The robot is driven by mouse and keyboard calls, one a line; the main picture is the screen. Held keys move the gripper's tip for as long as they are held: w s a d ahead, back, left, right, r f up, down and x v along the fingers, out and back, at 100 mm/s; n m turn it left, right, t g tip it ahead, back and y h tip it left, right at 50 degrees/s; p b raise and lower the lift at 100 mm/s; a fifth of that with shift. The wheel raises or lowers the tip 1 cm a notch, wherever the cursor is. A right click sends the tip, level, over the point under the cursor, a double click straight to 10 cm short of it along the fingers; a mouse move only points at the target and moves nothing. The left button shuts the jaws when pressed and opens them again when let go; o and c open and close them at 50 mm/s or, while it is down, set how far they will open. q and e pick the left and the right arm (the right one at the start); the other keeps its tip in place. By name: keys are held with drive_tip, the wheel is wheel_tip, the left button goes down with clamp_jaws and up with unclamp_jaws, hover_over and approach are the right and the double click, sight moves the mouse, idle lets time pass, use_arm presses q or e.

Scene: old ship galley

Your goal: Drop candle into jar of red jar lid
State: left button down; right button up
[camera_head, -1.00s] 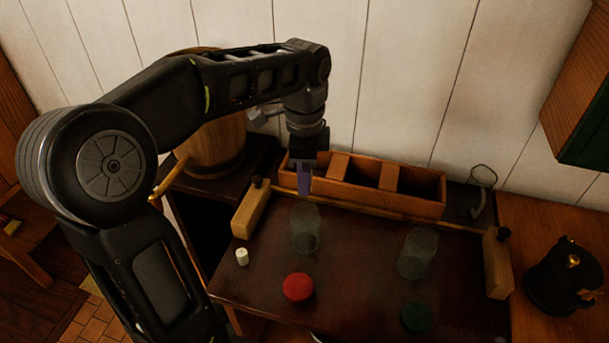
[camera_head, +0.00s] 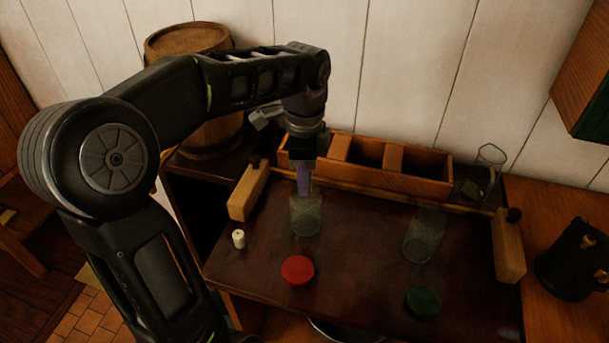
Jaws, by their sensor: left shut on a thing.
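A purple candle (camera_head: 304,180) hangs upright from my left gripper (camera_head: 303,164), which is shut on it. The candle's lower end is at the mouth of a clear glass jar (camera_head: 306,216); I cannot tell how far it reaches inside. The red jar lid (camera_head: 298,270) lies on the dark table (camera_head: 350,285) in front of that jar. A second clear jar (camera_head: 424,238) stands to the right, with a green lid (camera_head: 424,302) in front of it. My right gripper is not in view.
A wooden box with compartments (camera_head: 425,185) stands behind the jars. A small white candle-like piece (camera_head: 238,239) is at the left. Wooden blocks (camera_head: 248,192) flank the table's sides. A barrel (camera_head: 205,140) stands back left, a dark pot (camera_head: 572,270) at right.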

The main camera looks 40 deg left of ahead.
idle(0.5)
use_arm(q)
drive_tip(key=c, duration=1.1)
unclamp_jaws()
drive_tip(key=shift+c, duration=0.2)
drive_tip(key=shift+r, duration=0.1)
drive_tip(key=shift+r, duration=0.25)
wheel_tip(320, 180, up, 6)
drive_tip(key=shift+p, duration=0.9)
drive_tip(key=shift+r+p, duration=0.6)
